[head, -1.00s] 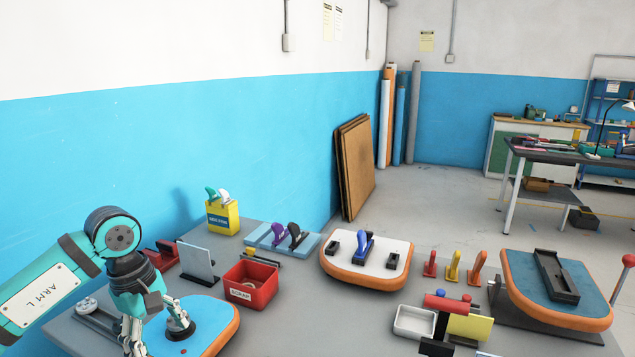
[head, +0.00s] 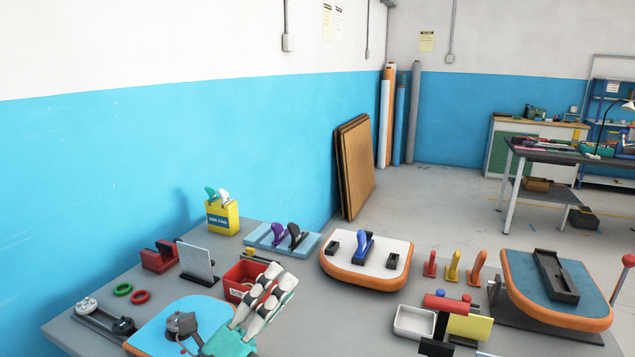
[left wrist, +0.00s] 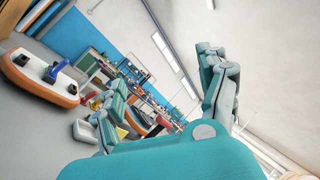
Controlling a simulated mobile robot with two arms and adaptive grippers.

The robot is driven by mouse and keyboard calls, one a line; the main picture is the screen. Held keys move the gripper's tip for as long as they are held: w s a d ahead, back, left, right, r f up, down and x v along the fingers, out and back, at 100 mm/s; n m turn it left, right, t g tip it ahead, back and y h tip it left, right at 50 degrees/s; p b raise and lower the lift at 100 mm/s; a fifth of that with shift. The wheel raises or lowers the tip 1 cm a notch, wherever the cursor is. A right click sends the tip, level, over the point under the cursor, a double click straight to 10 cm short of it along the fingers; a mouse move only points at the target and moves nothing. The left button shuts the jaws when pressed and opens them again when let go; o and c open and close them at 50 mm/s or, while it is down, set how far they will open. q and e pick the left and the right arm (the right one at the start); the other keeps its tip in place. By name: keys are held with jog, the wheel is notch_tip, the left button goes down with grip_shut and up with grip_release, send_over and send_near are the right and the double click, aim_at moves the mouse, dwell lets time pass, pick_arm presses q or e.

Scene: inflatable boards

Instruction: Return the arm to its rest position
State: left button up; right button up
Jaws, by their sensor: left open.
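My left gripper (head: 277,277) is in the lower middle of the head view, with its white and dark fingers pointing up and to the right. It is open and I see nothing between its fingers. It covers part of the red scrap bin (head: 243,272) and the right edge of a blue board (head: 155,331) with an orange rim. In the left wrist view, the spread teal fingers of the left gripper (left wrist: 163,68) show against the room, with nothing held. My right gripper is in neither view.
A grey fitting (head: 182,325) is on the blue board. A white board (head: 335,264) bears a blue handle (head: 364,246). Green (head: 122,289) and red (head: 140,297) rings lie at left. A grey panel (head: 196,262) and a yellow box (head: 222,217) stand behind. A white tray (head: 414,321) is at right.

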pick_arm(q)
jog(key=s+a+f+n+g+y, duration=0.2)
jog(key=a+f+n+y, duration=0.55)
jog(key=f+n, duration=0.3)
jog(key=s+a+f+n+g+y, duration=0.1)
jog(key=s+a+f+n+y, duration=0.1)
jog(key=a+f+n+y, duration=0.65)
jog(key=s+d+f+n+g, duration=0.1)
jog(key=s+f+n+g, duration=0.45)
jog(key=s+f, duration=0.4)
jog(key=s+f+n+g, duration=0.5)
jog(key=s+f+g, duration=0.15)
jog(key=s, duration=0.55)
notch_tip(320, 180, down, 27)
jog(key=s, duration=0.2)
jog(key=s+a+f+g, duration=0.1)
jog(key=s+a+f, duration=0.1)
jog(key=s+f, duration=1.2)
jog(key=shift+s+a+f+m, duration=0.35)
jog(key=shift+s+m, duration=0.1)
jog(key=shift+s, duration=0.45)
